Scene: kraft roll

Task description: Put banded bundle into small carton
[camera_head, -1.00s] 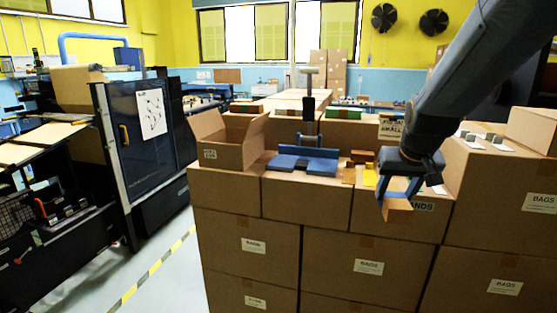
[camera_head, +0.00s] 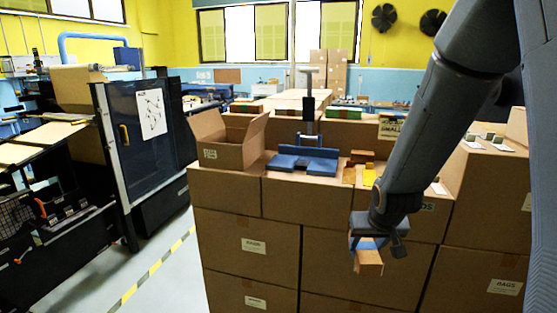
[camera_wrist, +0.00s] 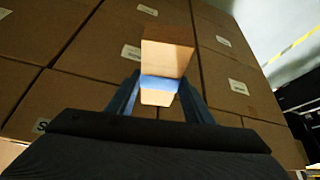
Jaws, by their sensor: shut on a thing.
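My gripper (camera_head: 366,244) is shut on the banded bundle (camera_head: 369,262), a brown kraft block with a blue band, in front of the stacked cartons and below their top. The wrist view shows the bundle (camera_wrist: 166,57) between the two fingers, with the blue band across it at the fingertips. The small carton is probably the open box (camera_head: 232,153) with raised flaps on the left of the stack top. It stands well apart from my gripper, up and to the left. Its inside is mostly hidden by its front wall.
A blue fixture (camera_head: 303,161) lies on the stack top right of the open carton. Small brown and yellow blocks (camera_head: 360,166) lie beside it. Stacked cartons (camera_head: 250,245) form a wall behind my gripper. A black machine (camera_head: 150,135) stands left, across a floor gap.

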